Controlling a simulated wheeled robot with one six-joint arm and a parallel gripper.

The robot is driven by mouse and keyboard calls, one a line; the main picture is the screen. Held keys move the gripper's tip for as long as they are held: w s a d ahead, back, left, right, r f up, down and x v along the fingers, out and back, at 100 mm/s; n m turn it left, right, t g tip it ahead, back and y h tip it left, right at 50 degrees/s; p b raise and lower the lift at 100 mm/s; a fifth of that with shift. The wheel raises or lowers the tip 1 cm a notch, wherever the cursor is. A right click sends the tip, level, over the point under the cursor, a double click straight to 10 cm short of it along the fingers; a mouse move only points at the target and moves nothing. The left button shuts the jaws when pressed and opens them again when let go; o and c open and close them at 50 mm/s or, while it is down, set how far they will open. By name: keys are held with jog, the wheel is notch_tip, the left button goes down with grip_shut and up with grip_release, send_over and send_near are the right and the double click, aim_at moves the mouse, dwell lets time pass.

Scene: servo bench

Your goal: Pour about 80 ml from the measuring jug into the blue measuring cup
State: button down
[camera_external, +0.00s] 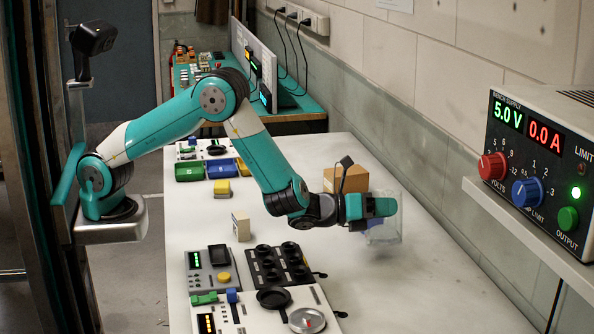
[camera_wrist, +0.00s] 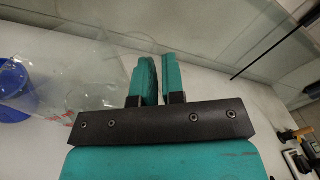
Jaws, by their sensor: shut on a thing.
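The clear measuring jug (camera_external: 393,226) is at my gripper (camera_external: 383,208), at the end of my outstretched arm over the right part of the bench. In the wrist view, my gripper (camera_wrist: 160,72) has its fingers close together, and the jug (camera_wrist: 88,62) with red marks lies just left of them. The gripped part is hidden between the fingers. The blue measuring cup (camera_wrist: 12,92) shows at the left edge of the wrist view, partly cut off and close to the jug. In the external view only a bluish patch shows through the jug. I cannot tell the liquid level in either.
A brown cardboard box (camera_external: 346,180) stands just behind my gripper. Panels with dials and pans (camera_external: 285,305) fill the bench front, and a small beige block (camera_external: 241,227) stands left. The wall and a bench supply (camera_external: 540,160) are on the right. The bench (camera_external: 420,290) is clear at front right.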

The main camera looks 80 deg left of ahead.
jog(key=shift+d+f+m, duration=0.2)
jog(key=shift+d+m, duration=0.1)
jog(key=shift+d, duration=0.1)
jog(key=shift+s+d+f+m+p, duration=0.15)
jog(key=shift+d+f+m, duration=0.8)
jog(key=shift+m, duration=0.2)
jog(key=shift+s+d+f+m+p, duration=0.15)
jog(key=shift+d+f+m+p, duration=0.05)
jog(key=shift+d+f+m, duration=0.8)
jog(key=shift+s+d+f+m+p, duration=0.15)
jog(key=shift+d+f+m, duration=0.7)
jog(key=shift+m, duration=0.4)
jog(key=shift+r, duration=0.15)
